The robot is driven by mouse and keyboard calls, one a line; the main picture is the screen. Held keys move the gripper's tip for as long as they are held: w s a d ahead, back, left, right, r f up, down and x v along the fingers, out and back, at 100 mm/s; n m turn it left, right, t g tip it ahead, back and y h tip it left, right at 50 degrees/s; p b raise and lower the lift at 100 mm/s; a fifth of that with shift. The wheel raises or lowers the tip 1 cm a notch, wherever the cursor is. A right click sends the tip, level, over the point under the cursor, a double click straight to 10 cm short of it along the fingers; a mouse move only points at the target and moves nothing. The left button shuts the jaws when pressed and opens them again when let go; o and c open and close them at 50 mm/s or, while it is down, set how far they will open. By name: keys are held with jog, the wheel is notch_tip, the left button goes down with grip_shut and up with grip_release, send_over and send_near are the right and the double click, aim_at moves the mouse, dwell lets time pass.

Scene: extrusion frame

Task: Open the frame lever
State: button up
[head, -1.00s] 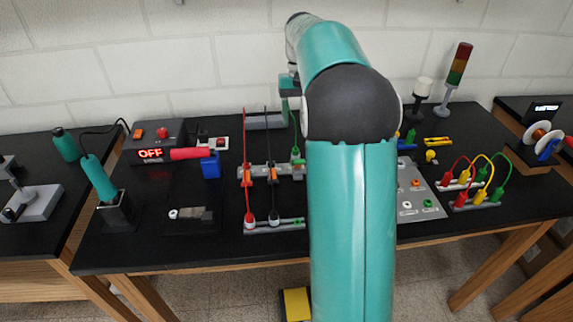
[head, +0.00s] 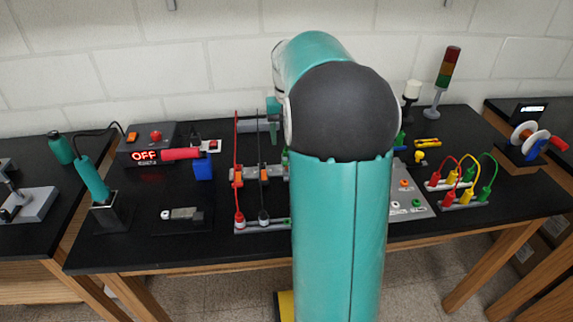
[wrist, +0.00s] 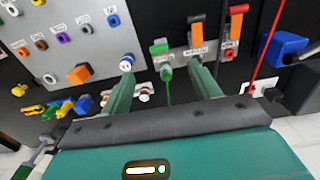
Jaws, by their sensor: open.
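In the wrist view a row of lever connectors sits at the top centre. A green lever (wrist: 159,48), with a green plug and cable below it, is at its left. An orange lever (wrist: 197,28) is in the middle and another orange lever (wrist: 236,12) is at the right. The label print is too small to read. My gripper (wrist: 162,66) is open, with its fingertips on either side of the green connector. Nothing is held; contact cannot be told. In the head view my arm hides most of the green connector; the orange levers (head: 237,178) show.
Red and black cables (head: 238,150) stand taut left of my arm. A grey socket panel (wrist: 85,30) is left of the gripper in the wrist view. A blue holder (wrist: 284,46) is at the right. A box reading OFF (head: 145,156) stands farther left on the bench.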

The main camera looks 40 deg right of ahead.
notch_tip(320, 180, down, 11)
jog(key=shift+r, duration=0.15)
